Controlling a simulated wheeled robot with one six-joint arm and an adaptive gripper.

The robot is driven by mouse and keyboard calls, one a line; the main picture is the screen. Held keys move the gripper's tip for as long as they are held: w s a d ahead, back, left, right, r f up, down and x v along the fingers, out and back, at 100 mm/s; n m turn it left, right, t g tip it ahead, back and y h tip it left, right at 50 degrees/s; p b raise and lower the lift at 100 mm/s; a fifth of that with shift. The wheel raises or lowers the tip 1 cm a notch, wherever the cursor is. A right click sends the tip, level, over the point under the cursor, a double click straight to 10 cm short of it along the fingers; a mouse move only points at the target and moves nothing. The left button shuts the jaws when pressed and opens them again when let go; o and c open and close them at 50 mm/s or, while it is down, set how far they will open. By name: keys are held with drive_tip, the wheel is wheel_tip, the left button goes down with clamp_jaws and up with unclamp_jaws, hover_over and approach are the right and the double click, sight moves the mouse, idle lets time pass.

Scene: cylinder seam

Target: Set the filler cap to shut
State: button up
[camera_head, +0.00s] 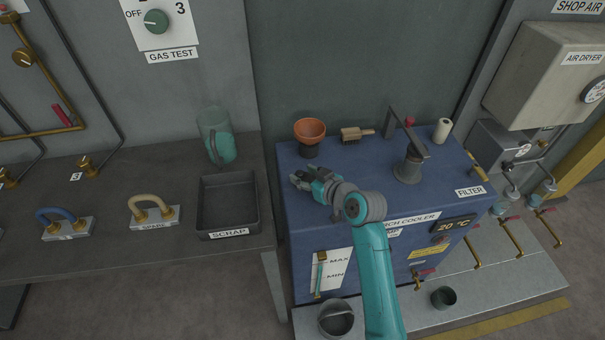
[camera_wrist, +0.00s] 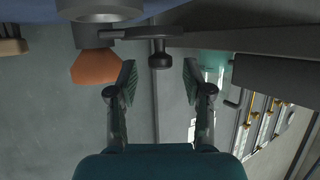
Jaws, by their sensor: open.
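In the wrist view, which looks upside down, a dark flat disc with a short knob, which looks like the filler cap (camera_wrist: 160,58), lies between and just beyond my fingertips. It appears to sit on an arm beside a pale round neck (camera_wrist: 100,8), not over it; the far side is cut off. My gripper (camera_wrist: 160,78) is open, one finger on each side of the knob, with gaps visible. In the head view my gripper (camera_head: 299,181) is low over the left part of the blue cooler (camera_head: 300,235) and hides the cap.
An orange funnel (camera_head: 309,129) stands behind my gripper. The scrap tray (camera_head: 256,208) and a teal jug (camera_head: 217,140) are left.

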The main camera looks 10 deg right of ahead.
drive_tip(key=shift+w+a+f, duration=0.25)
drive_tip(key=shift+w+a, duration=0.05)
drive_tip(key=shift+w, duration=0.25)
clamp_jaws()
